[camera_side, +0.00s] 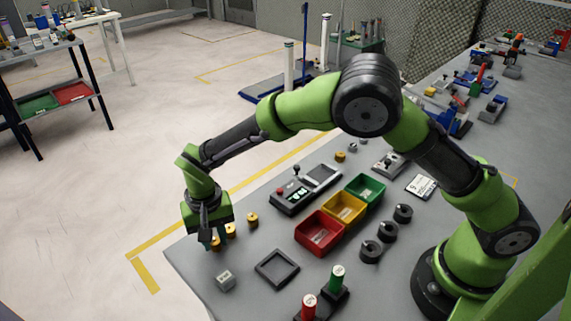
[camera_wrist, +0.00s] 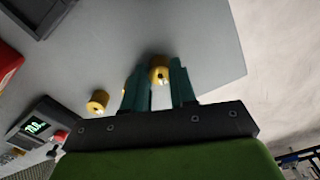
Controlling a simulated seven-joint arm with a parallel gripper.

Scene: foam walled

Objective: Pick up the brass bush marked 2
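My gripper (camera_side: 213,242) is low over the near left corner of the grey table, pointing down. In the wrist view its two teal fingers (camera_wrist: 159,80) stand apart on either side of a brass bush (camera_wrist: 159,72); I cannot tell whether they touch it. That bush also shows partly between the fingers in the side view (camera_side: 215,243). A second brass bush (camera_side: 230,230) stands close beside the gripper, mostly hidden by a finger in the wrist view. A third brass bush (camera_side: 252,220) is farther right and shows clear in the wrist view (camera_wrist: 98,101). I cannot read their marks.
A white-grey cube (camera_side: 225,279) and a dark square tray (camera_side: 277,268) lie nearby on the table. Red (camera_side: 319,245), yellow (camera_side: 345,219) and green (camera_side: 366,200) bins stand to the right. A device with a display (camera_side: 306,190) sits behind. The table edge is close to the gripper.

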